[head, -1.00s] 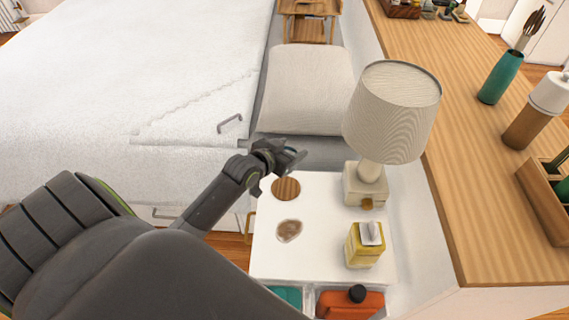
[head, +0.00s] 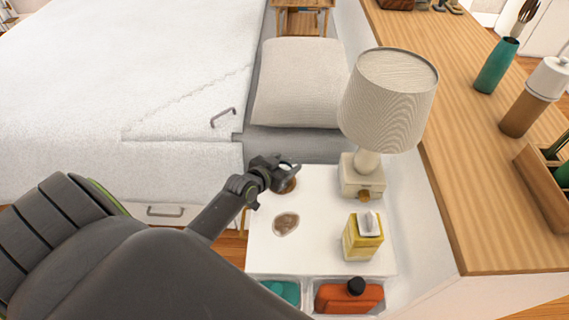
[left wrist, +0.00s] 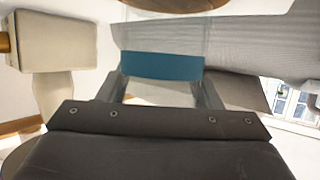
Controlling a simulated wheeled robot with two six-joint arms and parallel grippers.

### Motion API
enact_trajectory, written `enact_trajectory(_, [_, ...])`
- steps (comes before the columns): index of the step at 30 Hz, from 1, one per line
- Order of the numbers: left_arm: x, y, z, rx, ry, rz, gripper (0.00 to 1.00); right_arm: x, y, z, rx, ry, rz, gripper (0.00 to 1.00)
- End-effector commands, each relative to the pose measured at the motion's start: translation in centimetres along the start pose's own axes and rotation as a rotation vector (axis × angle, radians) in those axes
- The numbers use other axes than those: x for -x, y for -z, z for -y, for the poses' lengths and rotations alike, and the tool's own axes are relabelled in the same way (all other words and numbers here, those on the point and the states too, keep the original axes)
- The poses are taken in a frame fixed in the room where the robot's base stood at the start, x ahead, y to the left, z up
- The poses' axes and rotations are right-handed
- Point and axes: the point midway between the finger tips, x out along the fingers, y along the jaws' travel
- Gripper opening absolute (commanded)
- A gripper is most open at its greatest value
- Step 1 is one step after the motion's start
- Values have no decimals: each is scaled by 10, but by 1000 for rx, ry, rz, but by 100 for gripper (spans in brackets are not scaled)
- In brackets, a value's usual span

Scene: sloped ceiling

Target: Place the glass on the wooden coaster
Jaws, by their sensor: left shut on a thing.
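My left gripper (head: 284,177) is shut on the glass, at the upper left of the white bedside table. In the head view the gripper hides most of the glass. The round wooden coaster (head: 291,188) lies on the table, partly hidden behind the gripper. A brown edge at the top of the left wrist view looks like the coaster (left wrist: 165,5). I cannot tell whether the glass touches it. My right gripper is not in view.
The white bedside table (head: 318,262) also holds a brown stone-like disc (head: 286,224), a yellow tissue box (head: 362,238) and a lamp (head: 388,100). The lamp base stands to the right of the coaster. Below the front edge are a teal thing and an orange bottle (head: 350,297).

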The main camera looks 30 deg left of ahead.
Motion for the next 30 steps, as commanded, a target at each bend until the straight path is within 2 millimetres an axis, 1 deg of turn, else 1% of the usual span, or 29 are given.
enact_trajectory(3, [-2, -4, 0, 0, 0, -1, 31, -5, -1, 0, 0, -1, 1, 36])
enact_trajectory(4, [-1, -3, 0, 0, 0, 0, 63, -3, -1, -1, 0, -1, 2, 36])
enact_trajectory(8, [-1, -3, 0, 0, 0, 0, 80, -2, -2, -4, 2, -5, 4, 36])
enact_trajectory(16, [-1, -2, 0, 0, 0, 0, 80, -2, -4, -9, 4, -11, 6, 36])
enact_trajectory(20, [1, 3, 0, 0, 0, 0, 80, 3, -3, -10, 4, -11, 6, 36])
enact_trajectory(23, [14, 0, 1, -1, 0, 2, 80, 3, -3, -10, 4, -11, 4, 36])
enact_trajectory(26, [32, 1, 0, -2, 0, 2, 80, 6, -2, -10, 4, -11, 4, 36])
enact_trajectory(30, [62, 0, 0, -2, 0, 2, 80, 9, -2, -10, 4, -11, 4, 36])
